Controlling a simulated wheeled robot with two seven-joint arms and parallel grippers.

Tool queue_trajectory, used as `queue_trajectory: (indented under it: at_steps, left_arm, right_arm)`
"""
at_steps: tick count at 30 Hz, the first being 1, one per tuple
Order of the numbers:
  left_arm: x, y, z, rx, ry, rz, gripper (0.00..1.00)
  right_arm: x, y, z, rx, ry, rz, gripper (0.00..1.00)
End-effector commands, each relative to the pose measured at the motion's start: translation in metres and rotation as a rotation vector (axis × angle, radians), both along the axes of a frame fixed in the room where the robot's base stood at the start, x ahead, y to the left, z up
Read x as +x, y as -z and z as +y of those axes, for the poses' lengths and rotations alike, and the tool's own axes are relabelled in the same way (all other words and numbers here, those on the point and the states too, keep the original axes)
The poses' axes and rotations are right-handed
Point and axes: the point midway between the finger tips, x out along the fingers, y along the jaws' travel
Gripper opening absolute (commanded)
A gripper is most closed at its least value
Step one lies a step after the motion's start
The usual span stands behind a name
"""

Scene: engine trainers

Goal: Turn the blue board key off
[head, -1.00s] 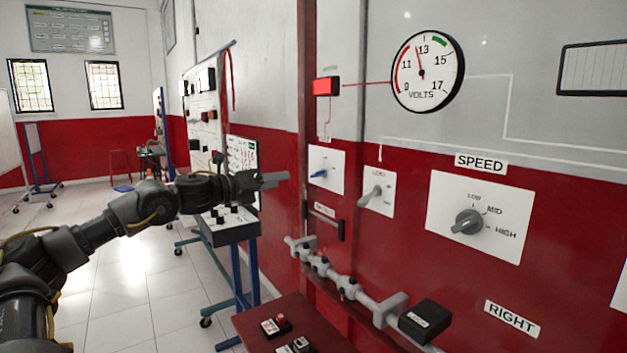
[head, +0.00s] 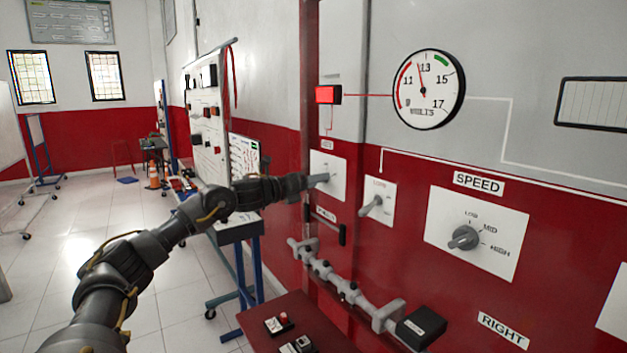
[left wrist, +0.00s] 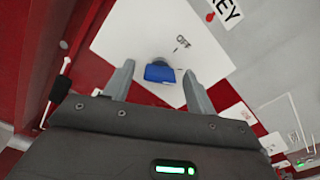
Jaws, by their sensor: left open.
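The blue key (left wrist: 160,73) sits on a white plate (left wrist: 140,35) in the left wrist view, with the word OFF printed above it. My left gripper (left wrist: 158,80) is open, with one finger on each side of the key. I cannot tell whether the fingers touch it. In the head view my left gripper (head: 318,180) reaches the white key plate (head: 334,163) on the red wall and hides the key. My right gripper is not in view.
Right of the key plate are a grey lever on a white plate (head: 380,190) and the SPEED knob (head: 463,238). A grey pipe with levers (head: 335,278) runs below. A volts dial (head: 428,89) hangs above.

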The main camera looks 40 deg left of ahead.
Motion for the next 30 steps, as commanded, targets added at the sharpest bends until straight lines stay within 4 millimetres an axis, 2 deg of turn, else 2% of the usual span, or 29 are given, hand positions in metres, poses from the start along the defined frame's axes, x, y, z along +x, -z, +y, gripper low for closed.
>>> queue_trajectory:
  at_steps: [5, 15, 23, 30]
  left_arm:
    - [-0.0002, 0.0004, 0.0002, 0.0, 0.0, 0.0, 0.55]
    - [-0.0003, 0.0003, 0.0003, 0.0, 0.0, 0.0, 0.12]
    - [-0.0002, 0.0005, 0.0001, -0.028, 0.0, 0.008, 0.12]
    - [0.0, 0.0002, -0.0003, -0.149, 0.0, 0.045, 0.12]
  right_arm:
    - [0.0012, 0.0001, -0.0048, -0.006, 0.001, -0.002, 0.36]
    - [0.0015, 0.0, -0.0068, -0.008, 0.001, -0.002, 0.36]
    - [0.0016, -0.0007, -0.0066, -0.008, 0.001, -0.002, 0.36]
    - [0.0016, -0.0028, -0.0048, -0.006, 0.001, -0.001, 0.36]
